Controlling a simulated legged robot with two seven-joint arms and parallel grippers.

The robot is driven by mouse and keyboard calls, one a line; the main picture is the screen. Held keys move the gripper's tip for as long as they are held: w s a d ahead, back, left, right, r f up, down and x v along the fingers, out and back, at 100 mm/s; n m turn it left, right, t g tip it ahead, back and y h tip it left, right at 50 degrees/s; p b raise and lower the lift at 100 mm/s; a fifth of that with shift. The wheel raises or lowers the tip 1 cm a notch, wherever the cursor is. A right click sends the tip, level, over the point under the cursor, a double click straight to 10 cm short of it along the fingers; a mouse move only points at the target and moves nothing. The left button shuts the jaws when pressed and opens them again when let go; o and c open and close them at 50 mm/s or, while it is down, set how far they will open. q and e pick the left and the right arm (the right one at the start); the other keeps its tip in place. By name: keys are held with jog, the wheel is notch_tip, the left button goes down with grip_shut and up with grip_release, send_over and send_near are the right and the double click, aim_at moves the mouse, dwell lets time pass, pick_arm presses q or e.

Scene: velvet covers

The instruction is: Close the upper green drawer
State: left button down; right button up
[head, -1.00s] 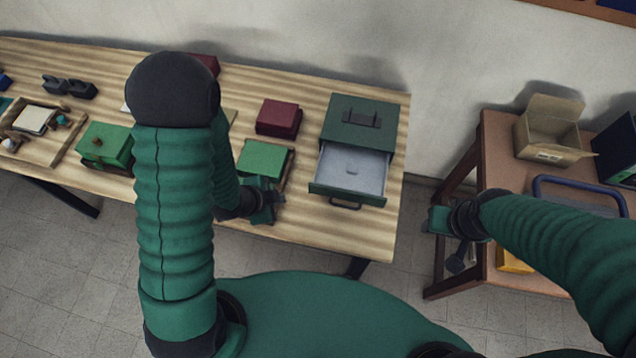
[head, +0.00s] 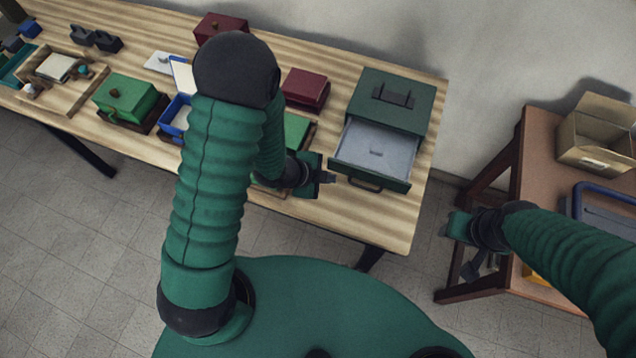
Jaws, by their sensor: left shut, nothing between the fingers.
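A dark green cabinet (head: 410,88) stands at the right end of the wooden table. I see only this one drawer. My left gripper (head: 331,179) is shut and empty, just left of the drawer's front corner; I cannot tell whether it touches. My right gripper (head: 446,227) hangs between the table and the brown side table; its fingers are too small to read.
A green box (head: 297,132) sits partly behind my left arm, and a dark red box (head: 305,88) lies left of the cabinet. The brown side table (head: 535,150) holds an open carton (head: 597,140). The wooden table (head: 340,220) has bare room at its front edge.

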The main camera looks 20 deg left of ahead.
pick_arm(q)
jog(key=shift+w+r, duration=0.1)
jog(key=shift+w, duration=1)
jog(key=shift+a, duration=0.25)
pick_arm(e)
jog(key=shift+a+r, duration=0.2)
jog(key=shift+r, duration=0.4)
